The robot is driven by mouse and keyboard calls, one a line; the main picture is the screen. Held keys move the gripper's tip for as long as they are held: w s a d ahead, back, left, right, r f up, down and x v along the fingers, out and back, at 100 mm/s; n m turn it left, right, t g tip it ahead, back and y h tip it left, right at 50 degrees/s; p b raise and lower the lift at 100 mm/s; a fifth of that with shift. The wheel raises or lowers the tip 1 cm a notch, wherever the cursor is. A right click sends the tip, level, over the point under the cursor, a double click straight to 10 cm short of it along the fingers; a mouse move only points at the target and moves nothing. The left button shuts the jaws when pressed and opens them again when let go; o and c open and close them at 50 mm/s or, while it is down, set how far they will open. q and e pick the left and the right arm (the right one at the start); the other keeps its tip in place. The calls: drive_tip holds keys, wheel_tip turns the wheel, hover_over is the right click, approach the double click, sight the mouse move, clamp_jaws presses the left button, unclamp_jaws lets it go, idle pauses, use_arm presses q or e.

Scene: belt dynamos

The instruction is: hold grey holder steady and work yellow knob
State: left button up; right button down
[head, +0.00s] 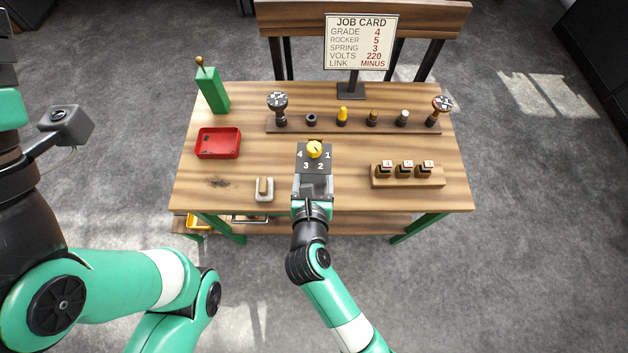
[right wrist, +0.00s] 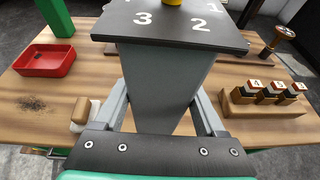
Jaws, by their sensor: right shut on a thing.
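The grey holder (head: 302,166) stands near the middle of the table, its dark top plate marked 1, 2, 3 and 4. The yellow knob (head: 314,149) sits on that plate with a small dark mark on it; which number the mark faces is too small to tell. In the right wrist view the grey holder's body (right wrist: 160,85) rises between my fingers, and only the knob's base (right wrist: 173,2) shows at the top edge. My right gripper (head: 312,190) is shut on the grey holder from the front. My left arm is at the left, its gripper out of view.
A wooden rail (head: 355,126) with several knobs and posts lies behind the holder. A red tray (head: 218,143) and green bottle-like block (head: 213,92) stand left. A small brush-like piece (head: 264,189) is front left, a wooden block with three stamps (head: 407,177) right. The job card (head: 360,42) stands behind.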

use_arm(q)
wheel_tip(320, 180, down, 6)
drive_tip(key=b, duration=0.5)
drive_tip(key=shift+r, duration=0.25)
use_arm(e)
drive_tip(key=w+f, duration=0.4)
drive_tip(key=w, duration=0.2)
drive_tip(key=shift+f, duration=0.35)
drive_tip(key=shift+f, duration=0.15)
drive_tip(key=shift+s+f, duration=0.1)
drive_tip(key=shift+f, duration=0.25)
drive_tip(key=shift+f, duration=0.15)
use_arm(q)
drive_tip(key=shift+r, duration=0.25)
use_arm(e)
drive_tip(key=shift+f, duration=0.3)
use_arm(q)
drive_tip(key=shift+c, duration=0.2)
